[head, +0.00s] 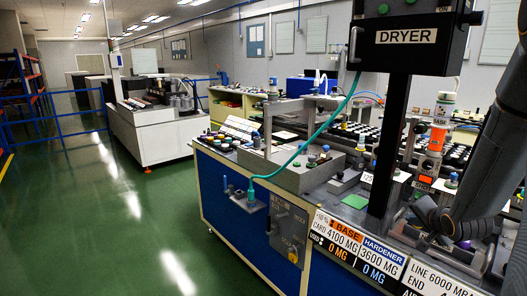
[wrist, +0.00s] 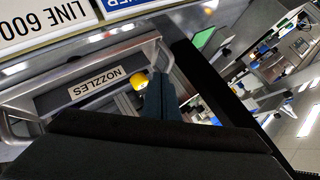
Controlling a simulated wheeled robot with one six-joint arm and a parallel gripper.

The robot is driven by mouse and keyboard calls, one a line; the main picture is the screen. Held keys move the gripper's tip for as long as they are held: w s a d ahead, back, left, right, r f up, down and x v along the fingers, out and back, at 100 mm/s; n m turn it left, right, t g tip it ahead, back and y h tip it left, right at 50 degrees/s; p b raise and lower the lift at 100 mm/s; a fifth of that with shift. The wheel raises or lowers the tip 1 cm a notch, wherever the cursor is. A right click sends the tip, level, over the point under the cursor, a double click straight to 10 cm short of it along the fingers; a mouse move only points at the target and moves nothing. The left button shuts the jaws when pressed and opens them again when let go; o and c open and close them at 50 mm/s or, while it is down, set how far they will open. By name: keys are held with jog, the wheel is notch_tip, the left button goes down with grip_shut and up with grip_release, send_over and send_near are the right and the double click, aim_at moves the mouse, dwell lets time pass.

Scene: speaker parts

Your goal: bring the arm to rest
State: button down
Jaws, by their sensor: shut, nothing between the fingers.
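My gripper (wrist: 161,92) shows in the wrist view as two dark fingers close together, shut and empty. Its tips are in front of a metal-framed holder (wrist: 40,108) with a label reading NOZZLES (wrist: 97,85), seen upside down. A yellow-topped part (wrist: 139,80) shows just left of the fingertips; whether they touch it I cannot tell. In the head view my dark grey arm (head: 487,165) comes in from the right edge and bends low over the bench's right end. I cannot make out the fingers in that view.
The blue-sided bench (head: 230,205) is crowded with small parts. The DRYER box (head: 408,38) stands on a black post (head: 388,150) left of my arm. An orange-and-white bottle stack (head: 436,140) is close to the arm. Green floor (head: 110,220) at left is clear.

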jog(key=s+a+n+g+y, duration=0.2)
jog(key=s+a+n+g, duration=0.7)
jog(key=s+a, duration=1.4)
jog(key=a+r+n, duration=0.1)
jog(key=a+n, duration=0.2)
jog(key=a, duration=0.1)
jog(key=shift+s+a+g, duration=0.2)
jog(key=shift+s+g, duration=0.1)
jog(key=shift+g, duration=0.1)
